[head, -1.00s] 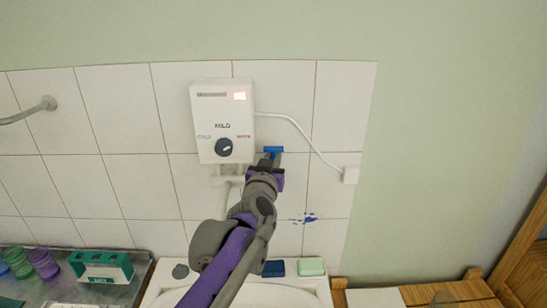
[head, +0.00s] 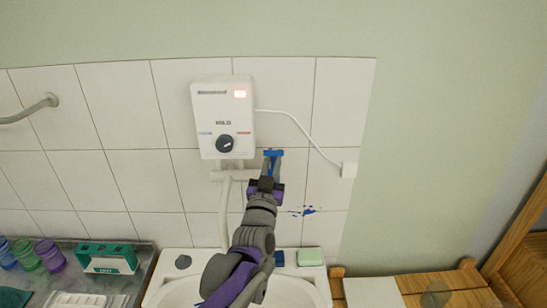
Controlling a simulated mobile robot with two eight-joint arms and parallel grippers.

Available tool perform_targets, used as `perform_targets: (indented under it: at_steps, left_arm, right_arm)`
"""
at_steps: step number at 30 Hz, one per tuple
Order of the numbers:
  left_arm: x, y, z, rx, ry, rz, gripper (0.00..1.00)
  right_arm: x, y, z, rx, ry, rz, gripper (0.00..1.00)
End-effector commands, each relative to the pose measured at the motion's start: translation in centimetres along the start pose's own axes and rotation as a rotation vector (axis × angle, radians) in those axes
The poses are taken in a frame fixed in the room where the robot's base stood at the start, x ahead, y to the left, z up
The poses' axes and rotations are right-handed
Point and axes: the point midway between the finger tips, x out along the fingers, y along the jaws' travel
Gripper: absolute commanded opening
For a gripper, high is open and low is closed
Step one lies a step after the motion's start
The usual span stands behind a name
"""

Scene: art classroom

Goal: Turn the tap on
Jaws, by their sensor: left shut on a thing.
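The tap's blue handle (head: 274,153) is on the tiled wall, just right of and below the white water heater (head: 223,118). My left gripper (head: 271,166) reaches up from below and is shut on the blue handle. The blue top bar shows above the fingers, and the gripper hides part of the tap body behind it. A pale pipe (head: 225,205) runs down from under the heater toward the basin. My right gripper does not show.
A white basin (head: 165,290) is below, with a green soap bar (head: 310,257) and a dark stopper (head: 183,262) on its rim. Coloured cups (head: 50,255) and a green box (head: 107,258) stand at left. A white cable runs to a wall box (head: 349,170).

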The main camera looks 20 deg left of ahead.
Motion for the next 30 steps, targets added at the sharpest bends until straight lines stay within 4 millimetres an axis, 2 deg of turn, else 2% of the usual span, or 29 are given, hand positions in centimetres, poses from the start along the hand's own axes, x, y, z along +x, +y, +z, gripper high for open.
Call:
perform_targets:
  at_steps: [2, 3, 7, 15, 19, 30]
  left_arm:
    - [-0.1, 0.0, 0.1, 0.000, -0.003, 0.001, 0.00]
    - [-0.1, 0.0, 0.1, 0.000, -0.004, 0.001, 0.23]
    - [-0.1, 0.0, 0.1, -0.001, -0.004, 0.001, 0.45]
    - [-0.1, 0.0, 0.1, -0.001, -0.003, 0.001, 0.45]
    - [-1.0, 0.0, 0.1, -0.001, -0.004, 0.001, 0.45]
    - [-8.1, 0.1, 0.2, -0.002, -0.005, 0.002, 0.45]
  right_arm:
    - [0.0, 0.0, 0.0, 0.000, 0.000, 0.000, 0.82]
    - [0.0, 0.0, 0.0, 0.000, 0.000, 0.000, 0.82]
    - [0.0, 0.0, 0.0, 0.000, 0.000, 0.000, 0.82]
    - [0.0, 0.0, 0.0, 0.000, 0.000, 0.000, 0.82]
    - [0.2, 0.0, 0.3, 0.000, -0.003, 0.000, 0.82]
    - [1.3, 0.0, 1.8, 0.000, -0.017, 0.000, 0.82]
